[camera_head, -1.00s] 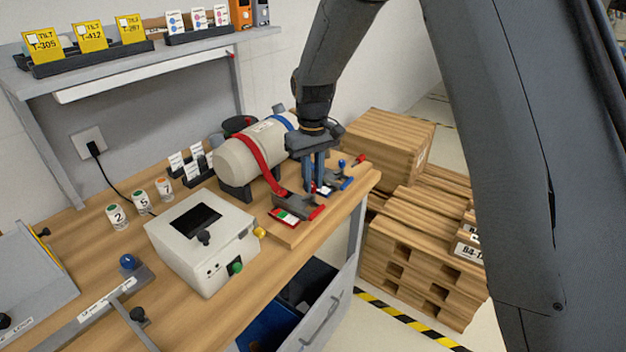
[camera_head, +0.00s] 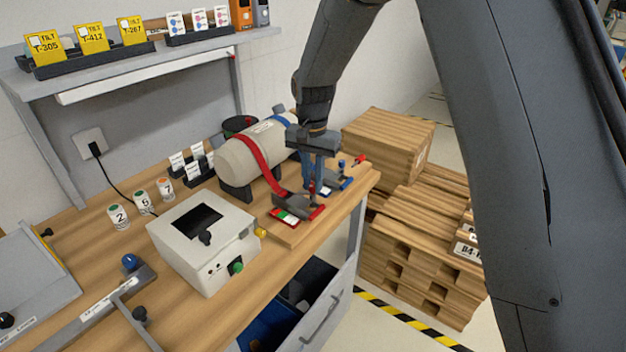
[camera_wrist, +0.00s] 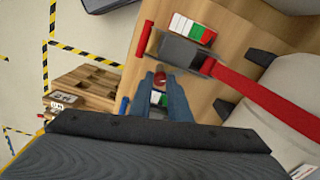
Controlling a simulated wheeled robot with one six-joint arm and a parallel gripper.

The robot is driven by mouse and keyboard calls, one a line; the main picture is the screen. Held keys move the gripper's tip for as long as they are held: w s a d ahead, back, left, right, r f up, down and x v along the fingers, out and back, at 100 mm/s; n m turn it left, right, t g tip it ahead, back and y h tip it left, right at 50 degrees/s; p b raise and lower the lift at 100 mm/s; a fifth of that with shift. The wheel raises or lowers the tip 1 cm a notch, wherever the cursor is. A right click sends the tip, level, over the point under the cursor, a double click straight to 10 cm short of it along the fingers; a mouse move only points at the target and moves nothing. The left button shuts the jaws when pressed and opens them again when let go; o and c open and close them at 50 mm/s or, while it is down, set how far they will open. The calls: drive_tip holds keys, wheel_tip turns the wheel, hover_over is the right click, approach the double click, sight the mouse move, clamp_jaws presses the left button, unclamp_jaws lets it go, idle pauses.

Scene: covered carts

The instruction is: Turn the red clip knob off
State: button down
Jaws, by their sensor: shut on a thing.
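The red clip (camera_head: 292,203) is a grey block at the front end of the red strap (camera_head: 262,163), which runs over a beige cylinder (camera_head: 240,157). It also shows in the wrist view (camera_wrist: 182,50), with a red bar on its outer side. The red clip knob (camera_wrist: 160,79) is a small red ball between my fingertips. My gripper (camera_head: 313,187) points down beside the red clip, and in the wrist view (camera_wrist: 162,84) its blue fingers are shut on the knob. The fingers hide much of the knob and its stem.
A red, green and white label (camera_head: 285,216) lies beside the red clip. The blue clip's blue bar (camera_head: 347,184) is close on the other side of my fingers. A white box (camera_head: 203,245) stands on the bench to the left. Wooden pallets (camera_head: 425,255) stand beyond the bench.

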sight(313, 186)
drive_tip(key=shift+r+m, duration=0.1)
drive_tip(key=shift+m, duration=2.2)
drive_tip(key=shift+w, duration=0.1)
drive_tip(key=c, duration=1.7)
unclamp_jaws()
drive_tip(key=shift+o, duration=0.2)
wheel_tip(313, 186, up, 8)
drive_tip(key=shift+f+b, duration=0.1)
drive_tip(key=shift+b, duration=1)
